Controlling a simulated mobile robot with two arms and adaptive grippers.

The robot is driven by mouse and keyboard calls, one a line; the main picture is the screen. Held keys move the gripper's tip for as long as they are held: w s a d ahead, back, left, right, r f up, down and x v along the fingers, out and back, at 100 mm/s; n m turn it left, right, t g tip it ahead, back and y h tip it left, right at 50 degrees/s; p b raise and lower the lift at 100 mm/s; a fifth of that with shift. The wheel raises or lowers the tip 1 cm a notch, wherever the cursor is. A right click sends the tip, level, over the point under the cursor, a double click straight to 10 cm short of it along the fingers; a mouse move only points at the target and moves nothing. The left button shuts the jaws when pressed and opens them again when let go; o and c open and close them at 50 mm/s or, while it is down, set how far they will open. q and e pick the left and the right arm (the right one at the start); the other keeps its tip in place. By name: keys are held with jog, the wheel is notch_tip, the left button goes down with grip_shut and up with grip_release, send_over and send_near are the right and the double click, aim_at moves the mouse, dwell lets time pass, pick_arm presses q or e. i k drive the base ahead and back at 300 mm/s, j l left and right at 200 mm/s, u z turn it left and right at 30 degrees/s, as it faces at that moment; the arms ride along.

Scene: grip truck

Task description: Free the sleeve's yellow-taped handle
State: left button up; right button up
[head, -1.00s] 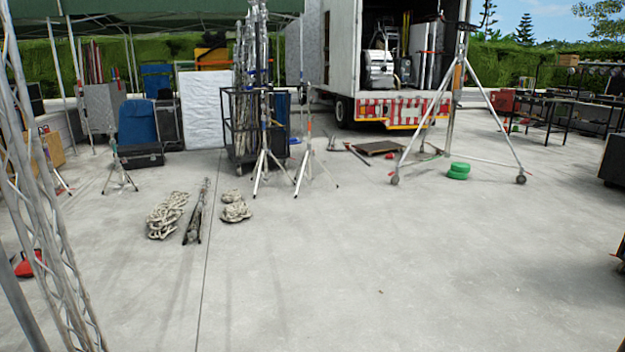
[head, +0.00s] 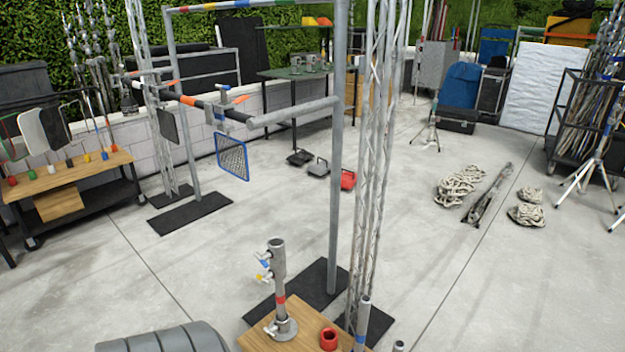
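A short upright grey steel sleeve (head: 278,262) stands in a round base on a wooden-topped table (head: 262,339) at the bottom middle of the head view. A red band circles its lower part. Small handles stick out from its left side near the top. One has blue tape (head: 264,264), and a lower one has yellow tape (head: 264,278). They are too small to tell how they are fastened. Neither of my grippers is in view.
A red collar (head: 328,338) sits on the same table. A lattice truss (head: 370,180) and a pipe frame (head: 335,200) rise just behind it. A workbench (head: 70,176) with hand tools stands at left. Coiled ropes (head: 460,186) lie on the floor at right. Open concrete lies between.

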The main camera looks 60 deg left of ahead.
aim_at(266, 279)
jog(key=u, duration=2.15)
jog(key=i+j+z, duration=0.1)
jog(key=z, duration=0.45)
jog(key=i+j+z, duration=0.15)
jog(key=j, duration=0.35)
jog(key=i+j+z, duration=0.2)
jog(key=j, duration=0.3)
jog(key=j+z, duration=0.15)
jog(key=j, duration=0.35)
jog(key=i+j+z, duration=0.15)
jog(key=j, duration=0.45)
